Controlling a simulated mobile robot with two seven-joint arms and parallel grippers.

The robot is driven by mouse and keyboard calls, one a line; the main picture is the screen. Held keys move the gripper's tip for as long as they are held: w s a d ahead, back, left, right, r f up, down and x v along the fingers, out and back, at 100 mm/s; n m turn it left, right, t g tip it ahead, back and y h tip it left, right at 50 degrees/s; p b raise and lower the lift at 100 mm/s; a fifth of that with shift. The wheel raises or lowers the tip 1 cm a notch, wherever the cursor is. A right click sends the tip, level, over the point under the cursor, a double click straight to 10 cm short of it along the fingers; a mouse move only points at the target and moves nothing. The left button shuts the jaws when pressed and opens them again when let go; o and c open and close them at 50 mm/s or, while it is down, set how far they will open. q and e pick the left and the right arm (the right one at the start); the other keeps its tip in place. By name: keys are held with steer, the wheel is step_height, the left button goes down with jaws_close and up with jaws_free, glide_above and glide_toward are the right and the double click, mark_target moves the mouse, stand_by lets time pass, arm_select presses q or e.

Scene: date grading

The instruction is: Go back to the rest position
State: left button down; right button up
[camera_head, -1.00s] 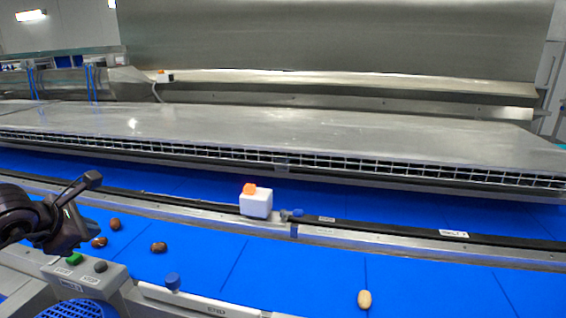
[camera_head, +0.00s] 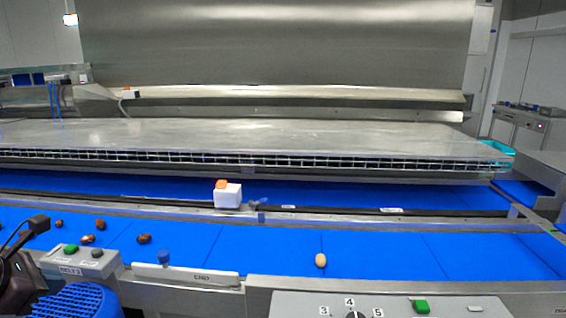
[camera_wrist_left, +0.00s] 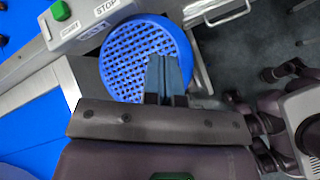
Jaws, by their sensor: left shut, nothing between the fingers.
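My left gripper (camera_head: 28,232) is at the left edge of the head view, partly cut off, close to the near side of the blue belt. In the left wrist view its two fingers (camera_wrist_left: 165,78) are together with nothing between them. They point over a blue perforated basket (camera_wrist_left: 125,50). My right gripper is in neither view now.
The blue belt (camera_head: 400,253) carries several dark dates (camera_head: 144,238) at left and one pale date (camera_head: 320,260) near the middle. A button box (camera_head: 80,258) and the basket (camera_head: 80,300) stand at the near left. A control panel (camera_head: 390,303) is at the near edge.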

arm_select(q)
steer(key=s+d+f+n+t+h, duration=0.6)
steer(key=d+f+n+h, duration=0.4)
steer(key=n, duration=0.6)
steer(key=s+d+f+n+g+y, duration=0.1)
steer(key=s+d+f+n+y, duration=0.1)
steer(key=s+f+n+y, duration=0.4)
steer(key=s+d+f+n+g+y, duration=0.2)
steer(key=s+f+n+y, duration=0.4)
steer(key=f+n, duration=0.9)
steer(key=s+n, duration=0.1)
steer(key=n, duration=0.5)
steer(key=shift+s+g+p, duration=0.2)
steer(key=shift+g+p, duration=0.1)
steer(key=shift+p, duration=0.05)
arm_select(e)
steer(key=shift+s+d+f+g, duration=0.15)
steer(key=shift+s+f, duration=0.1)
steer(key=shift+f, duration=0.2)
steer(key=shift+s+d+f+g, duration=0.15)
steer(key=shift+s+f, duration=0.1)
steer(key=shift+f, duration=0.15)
arm_select(q)
steer(key=shift+d, duration=0.1)
